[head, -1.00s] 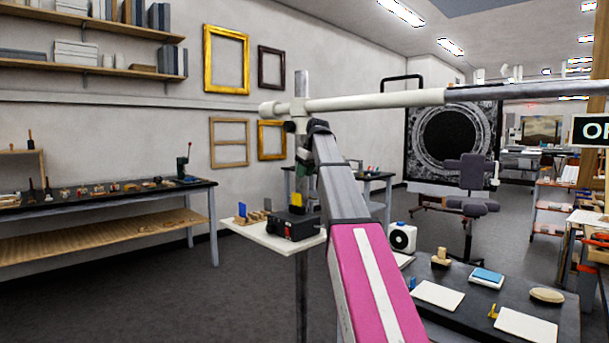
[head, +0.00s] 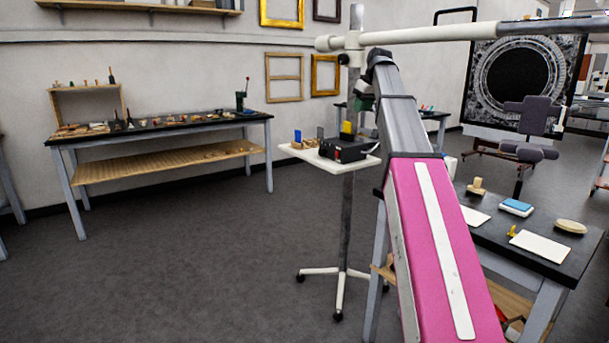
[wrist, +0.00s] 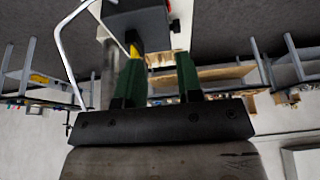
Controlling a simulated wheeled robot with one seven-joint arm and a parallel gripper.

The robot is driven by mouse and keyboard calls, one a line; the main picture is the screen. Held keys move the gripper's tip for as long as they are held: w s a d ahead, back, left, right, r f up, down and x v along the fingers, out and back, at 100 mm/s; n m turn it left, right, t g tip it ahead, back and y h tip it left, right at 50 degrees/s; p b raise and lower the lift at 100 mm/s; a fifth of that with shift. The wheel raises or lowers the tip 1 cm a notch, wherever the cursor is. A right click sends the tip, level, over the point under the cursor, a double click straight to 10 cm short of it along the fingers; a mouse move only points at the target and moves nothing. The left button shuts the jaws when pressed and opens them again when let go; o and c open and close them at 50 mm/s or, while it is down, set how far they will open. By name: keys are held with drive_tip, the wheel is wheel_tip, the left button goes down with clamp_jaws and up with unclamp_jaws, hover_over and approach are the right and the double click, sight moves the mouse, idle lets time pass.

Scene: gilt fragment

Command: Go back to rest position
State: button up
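My arm reaches up and forward in the head view, with a pink link nearest the camera. My gripper shows in the wrist view (wrist: 157,78) as two dark green fingers standing apart. No object is held between them. In the head view a small dark green part of my gripper (head: 364,98) shows at the far end of the arm, mostly hidden by the arm, just in front of the stand's pole and above its white tray (head: 302,153). A black box (head: 347,148) with a yellow piece sits on that tray.
The stand's pole (head: 346,230) and white boom (head: 440,33) are close to my arm. A dark table (head: 520,255) with pads and small items is at the right. A long workbench (head: 200,127) stands at the left wall. The floor at the left is clear.

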drive_tip(key=s+a+f+m+g, duration=0.1)
drive_tip(key=s+f, duration=0.3)
drive_tip(key=f, duration=0.8)
drive_tip(key=s+f+m+h, duration=0.1)
drive_tip(key=s+f+m, duration=0.15)
drive_tip(key=f, duration=0.95)
drive_tip(key=s+a+f+g, duration=0.1)
drive_tip(key=s+f, duration=0.3)
drive_tip(key=f, duration=0.8)
drive_tip(key=s+f+m+g+h, duration=0.1)
drive_tip(key=s+f+m, duration=0.2)
drive_tip(key=s+f, duration=1.9)
drive_tip(key=shift+s+a+f+g, duration=0.15)
drive_tip(key=shift+a+f+g, duration=0.15)
drive_tip(key=shift+f, duration=0.65)
